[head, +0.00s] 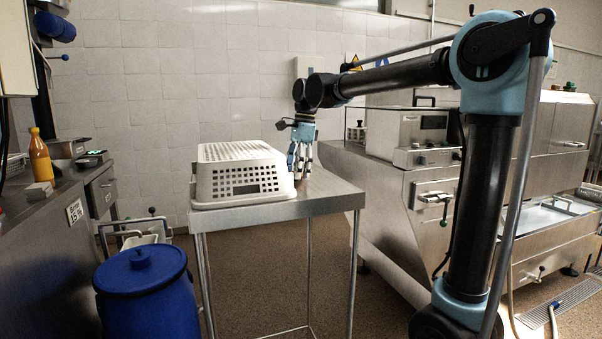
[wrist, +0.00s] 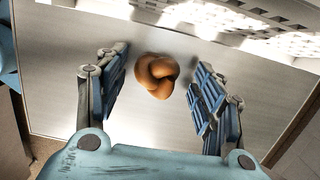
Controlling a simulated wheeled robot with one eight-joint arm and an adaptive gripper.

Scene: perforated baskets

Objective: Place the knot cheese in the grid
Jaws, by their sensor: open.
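The knot cheese (wrist: 156,76) is a small orange-brown knotted lump on the bare steel table, seen in the wrist view. My gripper (wrist: 158,85) is open above it, with one blue-padded finger on each side and gaps between cheese and fingers.
The steel table (head: 325,193) has bare room at its right and front. A blue barrel (head: 146,295) stands at the left front. A counter with an orange bottle (head: 40,156) is at the left, and a large steel machine (head: 400,195) stands close behind the table on the right.

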